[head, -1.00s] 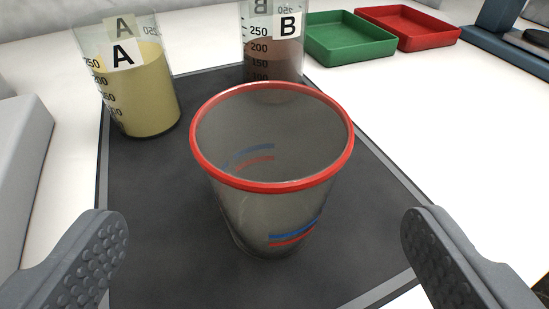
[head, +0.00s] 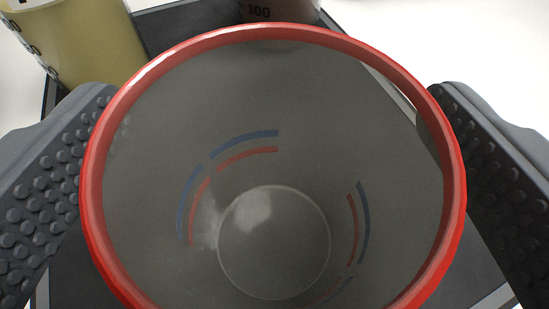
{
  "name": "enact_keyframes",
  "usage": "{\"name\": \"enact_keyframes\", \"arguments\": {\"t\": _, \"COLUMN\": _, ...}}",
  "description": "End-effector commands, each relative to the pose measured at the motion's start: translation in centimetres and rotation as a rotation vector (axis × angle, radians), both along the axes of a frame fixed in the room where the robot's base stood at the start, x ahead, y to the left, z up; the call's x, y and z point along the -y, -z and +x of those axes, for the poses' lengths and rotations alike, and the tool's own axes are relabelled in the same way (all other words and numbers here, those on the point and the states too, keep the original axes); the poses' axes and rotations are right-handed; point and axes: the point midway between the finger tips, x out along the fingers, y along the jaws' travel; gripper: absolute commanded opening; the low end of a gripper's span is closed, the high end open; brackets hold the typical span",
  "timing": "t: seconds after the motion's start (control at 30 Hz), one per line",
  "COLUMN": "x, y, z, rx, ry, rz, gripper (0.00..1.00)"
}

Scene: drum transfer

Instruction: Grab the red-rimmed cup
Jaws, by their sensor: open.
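The red-rimmed cup (head: 275,165) is clear, empty and upright, with blue and red marks on its wall. It fills the middle of the head view, and the bottom of its rim is cut off by the frame edge. My gripper (head: 272,185) is open, with one studded finger on each side of the cup. The left finger is very close to the rim and the right finger sits just beside it. I cannot tell whether either finger touches the cup wall.
A beaker of yellow liquid (head: 85,45) stands at the upper left, close behind my left finger. A beaker of brown liquid (head: 280,11) stands behind the cup. The dark mat (head: 180,25) lies under them, with white table (head: 400,35) at the upper right.

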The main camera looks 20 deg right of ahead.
Motion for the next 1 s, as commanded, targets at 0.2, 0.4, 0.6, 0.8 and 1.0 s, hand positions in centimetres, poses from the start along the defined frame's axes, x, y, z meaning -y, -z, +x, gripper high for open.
{"name": "enact_keyframes", "arguments": {"t": 0.2, "x": 0.0, "y": -0.1, "z": 0.0, "rx": 0.001, "ry": 0.000, "rz": 0.000, "gripper": 0.62}}
{"name": "enact_keyframes", "arguments": {"t": 0.4, "x": 0.0, "y": -0.1, "z": 0.0, "rx": 0.001, "ry": 0.000, "rz": 0.000, "gripper": 0.42}}
{"name": "enact_keyframes", "arguments": {"t": 0.6, "x": 0.0, "y": -0.1, "z": 0.0, "rx": 0.001, "ry": -0.001, "rz": 0.001, "gripper": 0.42}}
{"name": "enact_keyframes", "arguments": {"t": 0.8, "x": 0.0, "y": -0.8, "z": -0.1, "rx": 0.001, "ry": 0.000, "rz": 0.000, "gripper": 0.42}}
{"name": "enact_keyframes", "arguments": {"t": 1.0, "x": -0.1, "y": -2.6, "z": 0.0, "rx": 0.001, "ry": -0.001, "rz": -0.001, "gripper": 0.42}}
